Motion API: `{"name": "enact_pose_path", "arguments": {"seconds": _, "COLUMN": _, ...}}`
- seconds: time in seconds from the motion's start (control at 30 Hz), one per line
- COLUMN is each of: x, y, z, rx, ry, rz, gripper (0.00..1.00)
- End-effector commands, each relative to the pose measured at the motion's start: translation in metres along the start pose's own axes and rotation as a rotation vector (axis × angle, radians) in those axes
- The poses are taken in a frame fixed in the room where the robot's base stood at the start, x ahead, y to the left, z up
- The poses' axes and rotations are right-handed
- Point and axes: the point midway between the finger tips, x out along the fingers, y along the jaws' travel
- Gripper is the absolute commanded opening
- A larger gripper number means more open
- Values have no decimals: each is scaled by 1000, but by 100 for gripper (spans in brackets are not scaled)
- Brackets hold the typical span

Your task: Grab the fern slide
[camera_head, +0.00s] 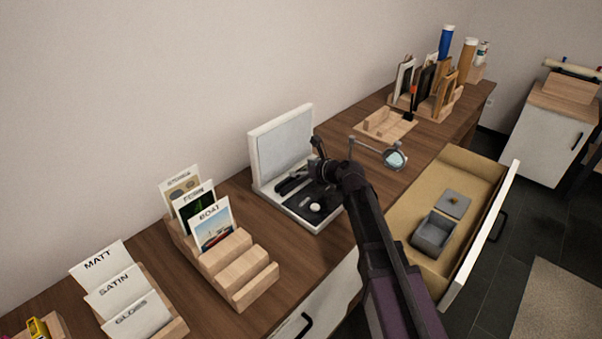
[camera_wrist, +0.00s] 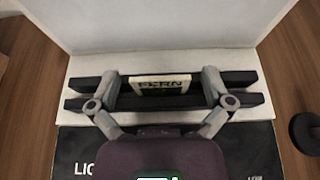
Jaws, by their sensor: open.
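The fern slide (camera_wrist: 160,86), a small pale-edged plate lettered FERN, stands between two dark bars in the wrist view. The bars lie on the white base of the lighted-looking stand (camera_head: 264,148), which has an upright pale panel. My gripper (camera_wrist: 160,78) is open, with one finger to the left and one to the right of the slide. A gap shows on each side, so neither finger appears to touch it. In the head view, my gripper (camera_head: 318,165) is low over the stand and the slide cannot be made out.
A wooden rack (camera_head: 242,285) holds picture cards, including a FERN card (camera_head: 198,204) and a BOAT card (camera_head: 211,228). A magnifier (camera_head: 395,160) stands right of the stand. An open drawer (camera_head: 419,205) holds a grey box (camera_head: 434,234). Organisers fill the table's far end.

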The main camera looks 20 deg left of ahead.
Motion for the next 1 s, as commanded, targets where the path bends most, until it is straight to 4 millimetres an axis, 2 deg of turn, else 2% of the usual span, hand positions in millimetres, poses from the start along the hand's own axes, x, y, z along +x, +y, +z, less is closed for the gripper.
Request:
{"name": "enact_pose_path", "arguments": {"seconds": 0.13, "x": 0, "y": 0, "z": 0, "rx": 0, "ry": 0, "rz": 0, "gripper": 100}}
{"name": "enact_pose_path", "arguments": {"seconds": 0.2, "x": 0, "y": 0, "z": 0, "rx": 0, "ry": 0, "rz": 0, "gripper": 79}}
{"name": "enact_pose_path", "arguments": {"seconds": 0.33, "x": 0, "y": 0, "z": 0, "rx": 0, "ry": 0, "rz": 0, "gripper": 53}}
{"name": "enact_pose_path", "arguments": {"seconds": 0.37, "x": 0, "y": 0, "z": 0, "rx": 0, "ry": 0, "rz": 0, "gripper": 51}}
{"name": "enact_pose_path", "arguments": {"seconds": 1.0, "x": -2, "y": 1, "z": 6, "rx": -1, "ry": 0, "rz": 2, "gripper": 50}}
